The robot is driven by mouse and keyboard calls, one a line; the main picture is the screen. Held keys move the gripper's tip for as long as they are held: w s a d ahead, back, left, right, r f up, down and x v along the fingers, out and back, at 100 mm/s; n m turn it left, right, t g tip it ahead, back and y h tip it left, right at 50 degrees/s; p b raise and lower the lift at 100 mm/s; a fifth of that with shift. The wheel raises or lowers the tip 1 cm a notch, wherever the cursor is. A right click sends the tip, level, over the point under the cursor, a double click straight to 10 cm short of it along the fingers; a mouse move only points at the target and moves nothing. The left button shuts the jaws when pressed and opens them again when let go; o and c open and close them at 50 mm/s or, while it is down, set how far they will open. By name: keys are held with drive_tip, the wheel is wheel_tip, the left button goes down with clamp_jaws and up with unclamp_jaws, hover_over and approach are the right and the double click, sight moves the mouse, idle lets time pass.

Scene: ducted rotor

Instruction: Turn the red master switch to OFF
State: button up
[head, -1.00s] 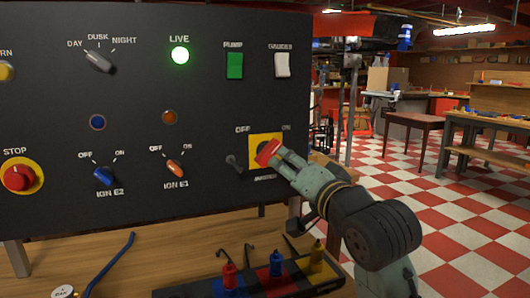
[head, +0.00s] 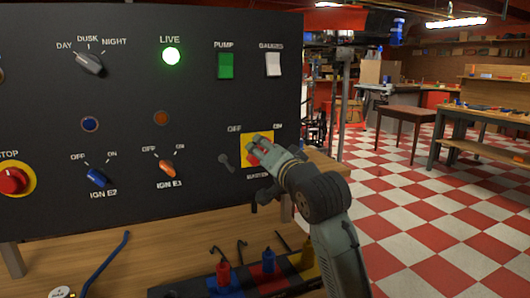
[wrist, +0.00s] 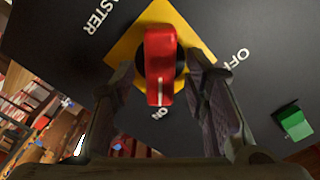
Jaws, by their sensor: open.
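The red master switch (wrist: 160,60) sits on a yellow square plate (wrist: 125,40) on the dark panel. In the wrist view its white mark points towards the ON label, and the OFF label lies to the right. My gripper (wrist: 163,75) is open, with one finger on each side of the red handle. In the head view my gripper (head: 262,143) is at the yellow plate and hides most of the switch, leaving a little red (head: 254,158) in sight.
The green pump switch (head: 225,66) and the white gauges switch (head: 273,65) are above. Open floor lies to the right.

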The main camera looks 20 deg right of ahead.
clamp_jaws()
idle(0.4)
drive_tip(key=shift+n, duration=0.4)
drive_tip(key=n+b, duration=0.1)
drive_tip(key=n, duration=0.4)
drive_tip(key=n+b, duration=0.1)
drive_tip(key=n, duration=0.5)
drive_tip(key=n+b, duration=0.1)
drive_tip(key=n, duration=0.5)
drive_tip(key=shift+a+b, duration=0.35)
idle(0.3)
